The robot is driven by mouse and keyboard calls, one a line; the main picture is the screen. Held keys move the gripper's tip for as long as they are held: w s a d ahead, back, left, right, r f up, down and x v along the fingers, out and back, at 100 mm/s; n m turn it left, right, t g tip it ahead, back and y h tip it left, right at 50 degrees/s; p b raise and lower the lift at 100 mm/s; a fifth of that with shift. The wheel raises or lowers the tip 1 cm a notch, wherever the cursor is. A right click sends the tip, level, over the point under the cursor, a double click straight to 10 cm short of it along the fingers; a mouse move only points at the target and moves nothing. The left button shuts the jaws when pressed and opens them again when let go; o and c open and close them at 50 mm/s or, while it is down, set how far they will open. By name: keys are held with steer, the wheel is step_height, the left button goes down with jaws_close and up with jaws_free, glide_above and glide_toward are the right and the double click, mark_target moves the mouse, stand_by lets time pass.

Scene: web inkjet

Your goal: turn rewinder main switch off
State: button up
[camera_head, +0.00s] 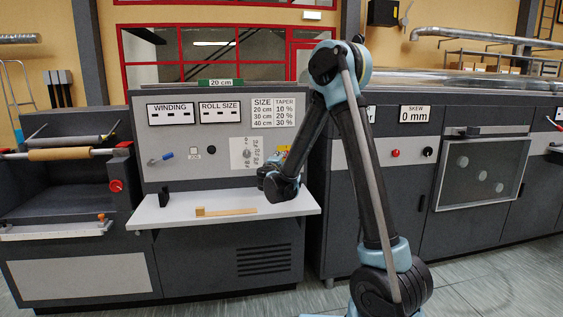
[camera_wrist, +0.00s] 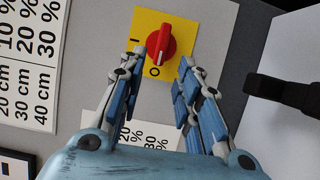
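The rewinder main switch (camera_wrist: 161,44) is a red rotary knob on a yellow plate (camera_wrist: 146,20) with I and O marks. In the wrist view the knob's long axis runs slightly tilted from vertical, its lower end close to the O mark; I cannot tell which end is the pointer. My gripper (camera_wrist: 160,63) is open, one finger on each side of the knob's lower part, with visible gaps and nothing held.
A grey shelf (camera_head: 240,207) juts out below the panel, with a wooden piece (camera_head: 226,212) and a black upright block (camera_head: 164,197) on it. A blue-handled lever (camera_head: 167,156) and a dial (camera_head: 246,153) are left of my gripper. A dark bar (camera_wrist: 280,92) shows at right in the wrist view.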

steer(key=s+a, duration=0.1)
steer(key=s, duration=0.8)
steer(key=shift+s, duration=0.15)
